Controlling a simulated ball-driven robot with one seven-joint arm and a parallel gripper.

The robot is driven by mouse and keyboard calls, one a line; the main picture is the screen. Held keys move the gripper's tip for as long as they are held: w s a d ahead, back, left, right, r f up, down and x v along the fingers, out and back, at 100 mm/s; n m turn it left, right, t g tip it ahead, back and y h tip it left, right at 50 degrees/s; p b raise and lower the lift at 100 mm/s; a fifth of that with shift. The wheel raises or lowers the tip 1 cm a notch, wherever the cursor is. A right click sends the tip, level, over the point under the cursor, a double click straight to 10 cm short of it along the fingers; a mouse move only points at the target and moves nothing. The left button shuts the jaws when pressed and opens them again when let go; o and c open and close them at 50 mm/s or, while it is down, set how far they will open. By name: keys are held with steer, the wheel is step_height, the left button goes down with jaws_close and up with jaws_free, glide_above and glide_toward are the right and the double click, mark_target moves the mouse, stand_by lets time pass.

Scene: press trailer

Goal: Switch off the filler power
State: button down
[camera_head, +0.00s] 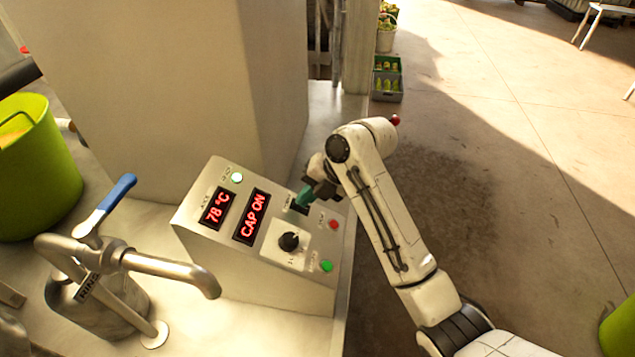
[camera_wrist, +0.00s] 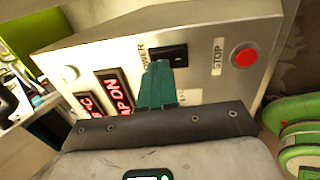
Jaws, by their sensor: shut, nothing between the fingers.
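The filler's control box (camera_head: 215,245) has a sloped panel with a black rocker switch labelled POWER (camera_wrist: 168,54). In the head view the switch (camera_head: 298,209) is partly hidden by my fingers. My gripper (camera_head: 303,198) is shut and empty, its teal fingertips at the switch. In the wrist view the fingertips (camera_wrist: 158,66) overlap the switch's lower left part; I cannot tell whether they touch it. A red display (camera_head: 216,208) reads 78 °C and another (camera_head: 251,217) reads CAP ON; both are lit. A small lamp (camera_head: 237,178) glows pale green.
A red STOP button (camera_wrist: 244,56) sits beside the switch. A black knob (camera_head: 289,241) and a green button (camera_head: 326,266) are lower on the panel. A metal spout with a blue lever (camera_head: 117,192) stands left. Open floor (camera_head: 520,120) lies right.

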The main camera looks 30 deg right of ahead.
steer(key=shift+w+a+f, duration=0.15)
steer(key=shift+a+f, duration=0.1)
steer(key=shift+f, duration=0.1)
steer(key=shift+w+a+f+b, duration=0.1)
steer(key=shift+f+b, duration=0.05)
steer(key=shift+b, duration=0.15)
steer(key=shift+f, duration=0.1)
steer(key=shift+s+d+f, duration=0.2)
steer(key=shift+s+d, duration=0.25)
steer(key=shift+d, duration=0.15)
steer(key=shift+r, duration=0.2)
